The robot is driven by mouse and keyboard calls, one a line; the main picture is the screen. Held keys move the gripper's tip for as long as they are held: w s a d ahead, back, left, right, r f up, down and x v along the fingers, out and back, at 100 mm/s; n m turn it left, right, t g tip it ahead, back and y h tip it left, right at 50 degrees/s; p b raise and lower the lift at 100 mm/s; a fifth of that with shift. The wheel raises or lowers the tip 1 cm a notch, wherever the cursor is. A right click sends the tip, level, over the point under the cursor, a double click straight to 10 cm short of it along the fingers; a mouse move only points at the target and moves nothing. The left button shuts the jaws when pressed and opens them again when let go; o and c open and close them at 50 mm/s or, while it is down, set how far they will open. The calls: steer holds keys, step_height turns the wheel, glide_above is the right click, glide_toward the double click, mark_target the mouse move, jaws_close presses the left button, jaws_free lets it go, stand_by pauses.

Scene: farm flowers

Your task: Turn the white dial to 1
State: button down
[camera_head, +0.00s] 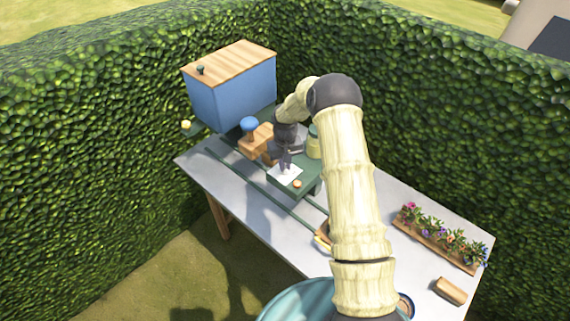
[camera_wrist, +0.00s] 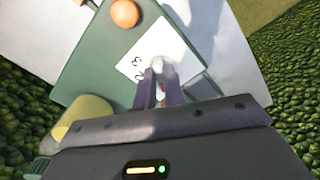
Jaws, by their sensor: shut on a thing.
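The white dial (camera_wrist: 159,65) shows in the wrist view between my gripper's fingertips. It sits on a white card (camera_wrist: 133,61) with printed numbers; a 3 and what looks like a 2 are readable, and the rest is covered by the fingers. A small red spot shows between the fingers. My gripper (camera_wrist: 160,78) is shut on the dial, reaching down onto it. In the head view my gripper (camera_head: 285,168) meets the white card (camera_head: 291,179), and the dial is hidden there. The dial's exact setting cannot be told.
The card is on a green panel (camera_wrist: 95,58) with an orange knob (camera_wrist: 125,13) beside it. On the grey table (camera_head: 255,205) are a blue box (camera_head: 235,92) with a wooden lid, a blue-topped wooden block (camera_head: 250,124), a yellowish jar (camera_head: 313,148) and a flower planter (camera_head: 440,240). Hedges enclose the back.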

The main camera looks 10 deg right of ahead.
steer(key=shift+b, duration=0.3)
steer(key=m+b, duration=0.2)
steer(key=m, duration=0.1)
steer(key=shift+a+f+m+b, duration=0.1)
steer(key=shift+f+m+b, duration=0.05)
steer(key=shift+m+b, duration=0.2)
steer(key=shift+a+r+m+b, duration=0.1)
steer(key=shift+r+m+b, duration=0.1)
steer(key=shift+m+b, duration=1.3)
steer(key=shift+w+m+p, duration=0.1)
steer(key=shift+m+p, duration=0.35)
steer(key=shift+m, duration=0.1)
steer(key=c, duration=1.5)
jaws_free()
